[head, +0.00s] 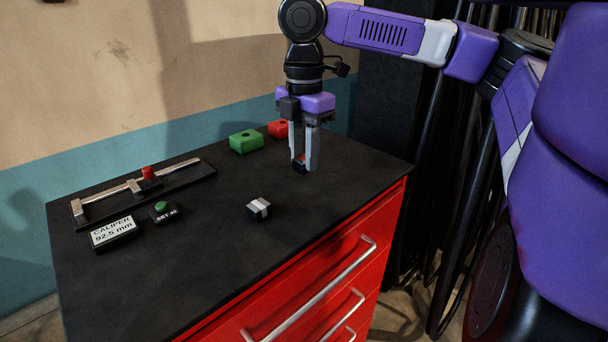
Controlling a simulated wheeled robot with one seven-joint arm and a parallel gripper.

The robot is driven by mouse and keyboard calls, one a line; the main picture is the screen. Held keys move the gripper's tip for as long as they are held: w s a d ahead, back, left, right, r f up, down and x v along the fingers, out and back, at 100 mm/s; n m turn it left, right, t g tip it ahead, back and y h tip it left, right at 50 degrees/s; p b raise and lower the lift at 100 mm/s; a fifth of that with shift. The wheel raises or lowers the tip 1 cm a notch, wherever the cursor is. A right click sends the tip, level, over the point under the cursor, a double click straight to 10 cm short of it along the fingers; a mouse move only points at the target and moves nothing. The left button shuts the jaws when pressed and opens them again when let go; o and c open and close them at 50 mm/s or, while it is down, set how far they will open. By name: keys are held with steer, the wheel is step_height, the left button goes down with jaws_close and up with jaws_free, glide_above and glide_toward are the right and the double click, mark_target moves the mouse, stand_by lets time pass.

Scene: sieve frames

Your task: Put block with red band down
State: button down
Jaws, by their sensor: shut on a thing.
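My gripper (304,165) points straight down over the right part of the black cabinet top. It is shut on a small dark block with a red band (300,166), most of which the fingers hide. The block is low, at or just above the surface; I cannot tell if it touches. A second small block (258,209), dark with a white band, sits on the top to the left and nearer the front, apart from my gripper.
A caliper (135,186) on a dark base, a display reading 92.5 mm (113,233) and a green-button box (163,211) are at left. The black top (200,280) is clear in front.

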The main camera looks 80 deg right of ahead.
mark_target(304, 190)
steer(key=shift+f, duration=2.5)
steer(key=shift+f, duration=0.1)
steer(key=c, duration=1.1)
jaws_free()
step_height(304, 190, up, 12)
steer(key=shift+r, duration=0.15)
steer(key=shift+s, duration=0.1)
